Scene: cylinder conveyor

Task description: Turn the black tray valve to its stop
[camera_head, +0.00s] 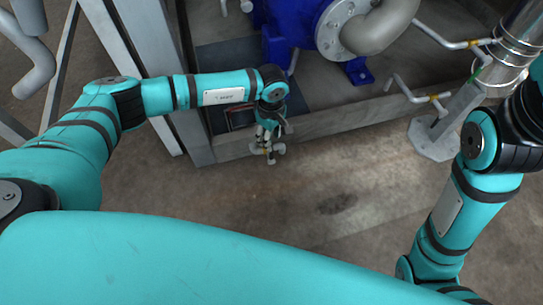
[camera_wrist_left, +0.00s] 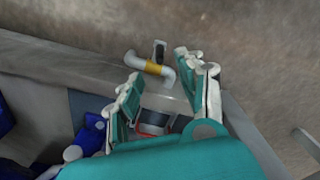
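My left gripper (camera_head: 268,150) hangs over the near edge of the steel frame in the head view. In the left wrist view, its two fingers (camera_wrist_left: 163,72) are spread apart. A small dark piece stands just beyond the handle. In the head view the gripper mostly hides this valve. A dark tray-like surface (camera_head: 225,57) lies behind the frame edge. My right gripper is out of view; only its arm shows at the right.
A blue pump (camera_head: 290,22) with a grey pipe (camera_head: 380,28) stands behind the frame edge (camera_head: 335,122). The concrete floor (camera_head: 300,190) in front is clear.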

